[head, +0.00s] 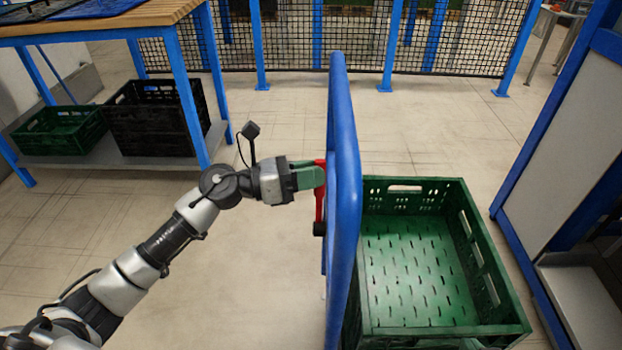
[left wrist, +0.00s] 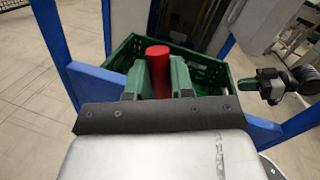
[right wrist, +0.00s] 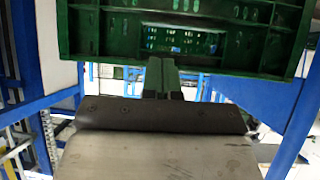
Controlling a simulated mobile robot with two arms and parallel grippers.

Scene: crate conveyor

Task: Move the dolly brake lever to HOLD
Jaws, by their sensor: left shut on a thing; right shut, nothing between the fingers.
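The red brake lever (head: 319,200) is on the left side of the dolly's blue frame (head: 345,170). It has a red top end and a black part at its lower end. My left gripper (head: 318,176) is shut on the lever's red top. In the left wrist view the red lever end (left wrist: 158,70) stands between the green fingers of my left gripper (left wrist: 159,80). My right gripper (right wrist: 160,75) is shut and empty, below a green crate (right wrist: 190,40) in the right wrist view. No HOLD marking is readable.
A green crate (head: 410,330) sits on the dolly right of the blue frame. A workbench (head: 110,20) with a black crate (head: 155,120) and a green crate (head: 60,130) on its lower shelf stands at left. A mesh fence (head: 350,40) closes the back. The floor between is clear.

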